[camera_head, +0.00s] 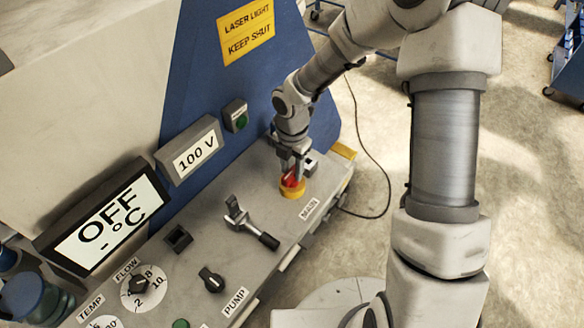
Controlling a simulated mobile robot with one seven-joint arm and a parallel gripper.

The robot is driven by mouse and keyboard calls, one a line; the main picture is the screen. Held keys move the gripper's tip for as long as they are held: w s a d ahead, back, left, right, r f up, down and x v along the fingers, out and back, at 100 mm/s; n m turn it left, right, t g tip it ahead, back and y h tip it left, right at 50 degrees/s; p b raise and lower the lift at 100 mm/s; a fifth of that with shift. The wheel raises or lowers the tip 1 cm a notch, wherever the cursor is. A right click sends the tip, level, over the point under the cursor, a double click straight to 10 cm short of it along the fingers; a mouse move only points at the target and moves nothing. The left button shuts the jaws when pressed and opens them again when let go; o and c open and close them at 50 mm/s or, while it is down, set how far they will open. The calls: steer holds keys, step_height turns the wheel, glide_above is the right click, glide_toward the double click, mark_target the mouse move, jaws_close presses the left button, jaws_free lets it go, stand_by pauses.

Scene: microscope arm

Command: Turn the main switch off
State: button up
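The main switch (291,184) is a red rotary handle on a round yellow base, at the right end of the grey control panel beside the "MAIN" label (308,209). My gripper (292,174) points down at it, with its fingertips around the red handle. Red shows between the fingers. The fingers hide part of the handle, so I cannot tell its exact angle or whether both fingers touch it. The voltage display (195,152) reads "100 V".
The pump knob (211,280), flow dial (138,286) and a temperature display (107,222) reading "OFF" are further left. A black cable (385,170) runs along the floor.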

mark_target(292, 171)
steer(key=shift+o, duration=1)
step_height(292, 171, up, 17)
steer(key=p, duration=0.1)
steer(key=shift+r, duration=0.2)
